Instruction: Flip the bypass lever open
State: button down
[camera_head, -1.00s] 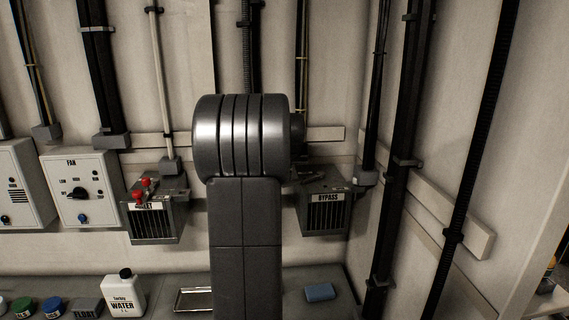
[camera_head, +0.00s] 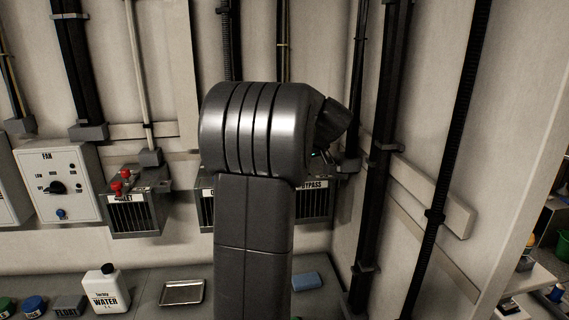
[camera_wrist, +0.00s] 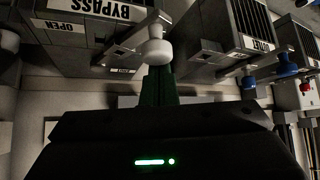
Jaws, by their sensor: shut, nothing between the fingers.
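The bypass box (camera_head: 314,203) is on the back wall, partly hidden behind my arm in the head view. In the wrist view its BYPASS label (camera_wrist: 97,10) is upside down, with an OPEN plate (camera_wrist: 58,26) beside it. The bypass lever (camera_wrist: 153,48) shows there as a pale arm with a white round knob. My gripper (camera_wrist: 159,72) is shut and empty, its dark green fingers right at the knob. I cannot tell whether they touch it. In the head view my arm hides the lever and the fingertips.
The outlet box (camera_wrist: 236,28) stands beside the bypass box, with a blue knob (camera_wrist: 287,65) close by. The inlet box (camera_head: 135,207) with red handles is further left. Black pipes (camera_head: 378,150) run down the wall at right. A tray (camera_head: 182,292) and blue block (camera_head: 306,281) lie on the counter below.

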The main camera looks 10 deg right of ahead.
jog(key=shift+s+d+n+g+y, duration=0.3)
jog(key=shift+d+n, duration=0.25)
jog(key=shift+d, duration=0.3)
jog(key=shift+s+d+n+g+y, duration=0.1)
jog(key=shift+s+d+n+y, duration=0.2)
jog(key=shift+d+n, duration=0.4)
jog(key=shift+s+d+n+g+y, duration=0.2)
jog(key=shift+d+n+y, duration=0.25)
jog(key=shift+d, duration=0.5)
jog(key=shift+f, duration=0.1)
jog(key=shift+d, duration=0.1)
notch_tip(320, 180, up, 10)
